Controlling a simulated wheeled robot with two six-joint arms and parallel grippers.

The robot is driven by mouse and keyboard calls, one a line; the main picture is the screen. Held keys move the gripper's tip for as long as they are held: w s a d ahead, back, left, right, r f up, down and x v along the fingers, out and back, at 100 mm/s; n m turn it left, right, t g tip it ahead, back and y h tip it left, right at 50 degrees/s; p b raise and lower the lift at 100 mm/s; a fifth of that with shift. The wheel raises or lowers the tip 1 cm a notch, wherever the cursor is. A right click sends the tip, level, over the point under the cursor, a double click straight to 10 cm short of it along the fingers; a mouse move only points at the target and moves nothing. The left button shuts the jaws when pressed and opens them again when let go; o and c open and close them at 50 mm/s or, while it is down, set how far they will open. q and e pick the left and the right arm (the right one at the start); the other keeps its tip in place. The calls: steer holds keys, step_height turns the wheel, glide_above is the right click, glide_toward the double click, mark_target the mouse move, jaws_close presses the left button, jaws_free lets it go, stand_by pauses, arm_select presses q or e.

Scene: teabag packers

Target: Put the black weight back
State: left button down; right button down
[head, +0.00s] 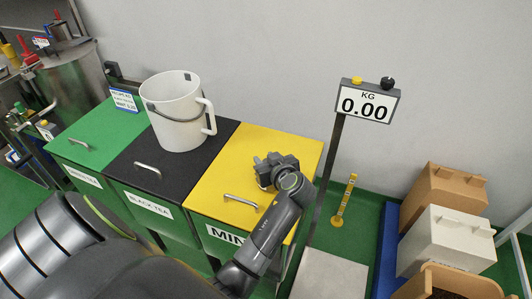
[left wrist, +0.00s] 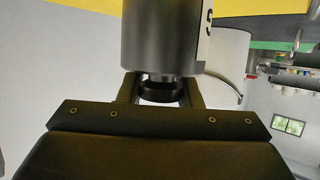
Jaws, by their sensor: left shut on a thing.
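My left gripper (head: 268,165) is over the yellow lid (head: 232,165) of the mint bin in the head view. In the left wrist view my left gripper (left wrist: 161,90) is shut on the narrow neck of the dark weight (left wrist: 158,42), a smooth cylinder with a white label partly in sight at its right edge. The neck and knob sit between the two fingers. In the head view I cannot make out the weight clearly at the gripper. Whether it touches the lid I cannot tell. My right gripper is not in view.
A white bucket (head: 176,112) stands on the black lid (head: 205,158), left of the gripper. A green lid (head: 97,140) is further left. A scale display (head: 366,104) reads 0.00 on a post to the right. A yellow stand (head: 343,202) and boxes (head: 446,238) are right.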

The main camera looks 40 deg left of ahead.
arm_select(q)
steer(key=shift+w+f, duration=0.15)
steer(key=shift+f, duration=0.7)
steer(key=shift+f, duration=0.1)
steer(key=c, duration=1)
jaws_free()
steer(key=shift+s+f, duration=0.15)
steer(key=shift+s, duration=0.1)
steer(key=shift+c, duration=0.2)
